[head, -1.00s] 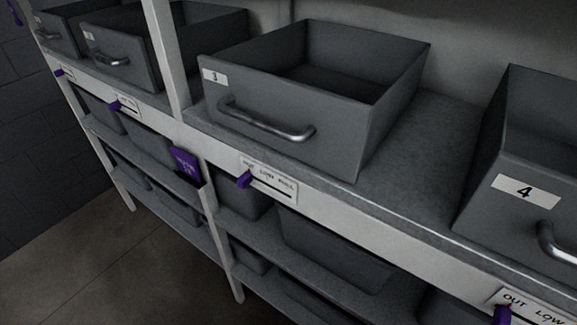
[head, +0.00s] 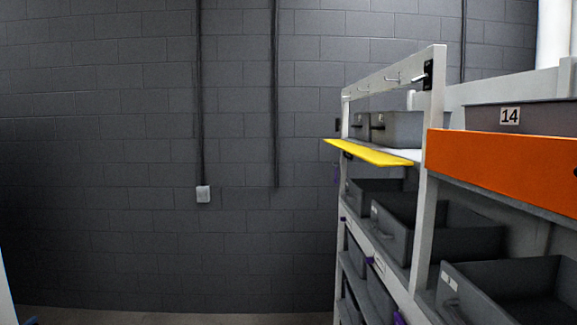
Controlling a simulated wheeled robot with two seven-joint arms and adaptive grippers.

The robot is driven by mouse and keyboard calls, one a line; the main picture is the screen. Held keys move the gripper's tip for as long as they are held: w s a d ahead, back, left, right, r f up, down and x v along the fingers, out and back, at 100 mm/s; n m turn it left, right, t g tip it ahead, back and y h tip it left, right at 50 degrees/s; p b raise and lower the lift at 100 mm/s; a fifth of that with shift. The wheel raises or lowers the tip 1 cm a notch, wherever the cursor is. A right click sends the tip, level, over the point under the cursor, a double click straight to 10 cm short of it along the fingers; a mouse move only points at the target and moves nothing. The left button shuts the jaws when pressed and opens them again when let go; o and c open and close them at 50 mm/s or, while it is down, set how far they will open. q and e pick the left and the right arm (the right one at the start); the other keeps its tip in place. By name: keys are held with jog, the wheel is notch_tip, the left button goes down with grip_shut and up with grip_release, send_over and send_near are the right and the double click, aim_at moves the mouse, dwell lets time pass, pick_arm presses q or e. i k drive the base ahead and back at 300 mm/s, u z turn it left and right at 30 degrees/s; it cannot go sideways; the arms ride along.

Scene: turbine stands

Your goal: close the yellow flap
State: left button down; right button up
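The yellow flap (head: 368,152) is on the upper part of the shelf rack, right of the middle of the head view. It sticks out nearly level from the rack front, like a thin panel seen almost edge-on. Grey bins stand on the shelf behind and above it. Neither of my grippers is in the view.
An orange panel (head: 500,165) hangs upright on the nearer rack section, below a grey bin labelled 14 (head: 520,117). Open grey drawers (head: 440,228) fill the lower shelves. A white post (head: 428,170) separates the sections. The space left of the rack, before the block wall (head: 130,160), looks clear.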

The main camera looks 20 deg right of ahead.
aim_at(380, 159)
jog(key=u, duration=0.35)
jog(key=i, duration=0.85)
jog(key=z, duration=0.45)
jog(key=i, duration=1.15)
jog(key=z, duration=0.8)
